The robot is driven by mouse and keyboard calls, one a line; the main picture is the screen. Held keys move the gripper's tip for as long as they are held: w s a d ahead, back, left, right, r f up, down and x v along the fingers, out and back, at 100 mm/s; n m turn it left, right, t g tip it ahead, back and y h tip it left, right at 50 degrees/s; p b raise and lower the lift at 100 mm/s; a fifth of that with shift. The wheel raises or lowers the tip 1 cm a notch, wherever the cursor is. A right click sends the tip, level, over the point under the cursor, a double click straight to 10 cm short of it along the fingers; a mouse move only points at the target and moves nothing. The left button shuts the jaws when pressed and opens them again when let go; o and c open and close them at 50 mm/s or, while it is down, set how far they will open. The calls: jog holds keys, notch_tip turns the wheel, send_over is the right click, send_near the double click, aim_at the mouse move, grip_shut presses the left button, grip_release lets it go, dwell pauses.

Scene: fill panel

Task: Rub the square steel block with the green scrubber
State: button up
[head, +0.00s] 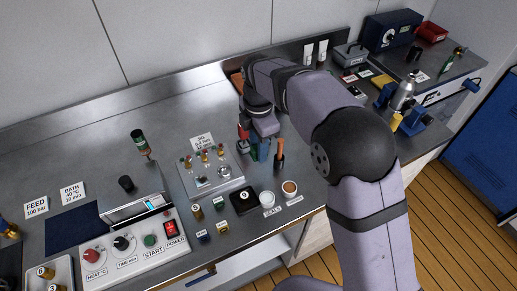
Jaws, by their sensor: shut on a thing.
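My gripper (262,147) points down over the bench, just right of the gauge panel in the head view. It is shut on a small dark green thing (264,153), which appears to be the green scrubber. The fingers and arm partly hide it, and its lower end is too small to tell whether it touches the bench. I cannot clearly pick out the square steel block; it may be hidden by my gripper or arm.
The steel gauge panel (226,184) stands left of my gripper. A black tray (240,203) and two small cups, one white (267,199), are in front.

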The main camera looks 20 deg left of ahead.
jog(key=shift+o, duration=1.1)
jog(key=shift+c, duration=0.6)
jog(key=shift+s+a+r, duration=0.1)
jog(key=shift+a+r, duration=0.05)
jog(key=shift+r, duration=0.05)
jog(key=s+a+m+p, duration=1)
jog(key=s+a+m, duration=0.1)
jog(key=m, duration=0.7)
jog(key=shift+a+r, duration=0.4)
jog(key=shift+a, duration=0.4)
